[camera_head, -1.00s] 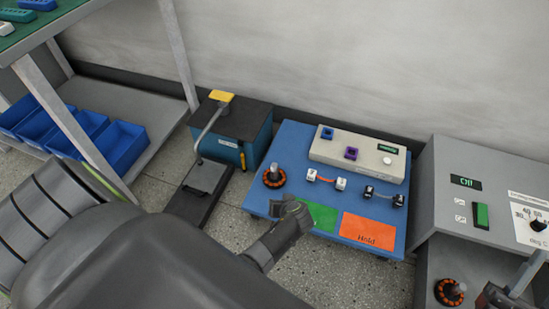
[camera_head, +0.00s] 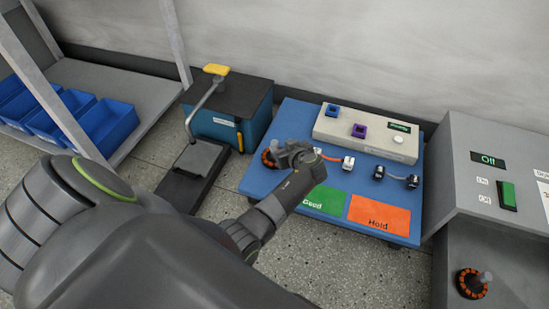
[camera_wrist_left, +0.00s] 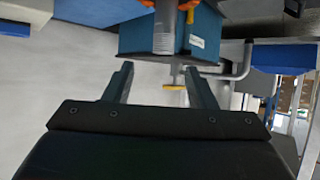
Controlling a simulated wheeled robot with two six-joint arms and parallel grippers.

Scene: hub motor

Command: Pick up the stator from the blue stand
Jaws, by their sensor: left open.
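The stator (camera_head: 267,159), an orange-copper ring, sits at the left end of the blue stand (camera_head: 292,118). It is partly hidden by my left gripper (camera_head: 283,152), which is just to its right and above the stand. In the left wrist view the two fingers of my left gripper (camera_wrist_left: 158,78) are spread with nothing between them. A grey ridged shaft (camera_wrist_left: 163,32) with orange bits beside it shows beyond the fingertips, probably the stator's shaft. Whether the fingers touch the stator cannot be told. My right gripper is not in view.
The stand also holds a white box (camera_head: 365,135), small connectors (camera_head: 348,163), a green pad (camera_head: 322,199) and an orange pad (camera_head: 379,214). A lever press (camera_head: 200,155) stands left. A second orange ring part (camera_head: 473,283) sits at the grey machine on the right.

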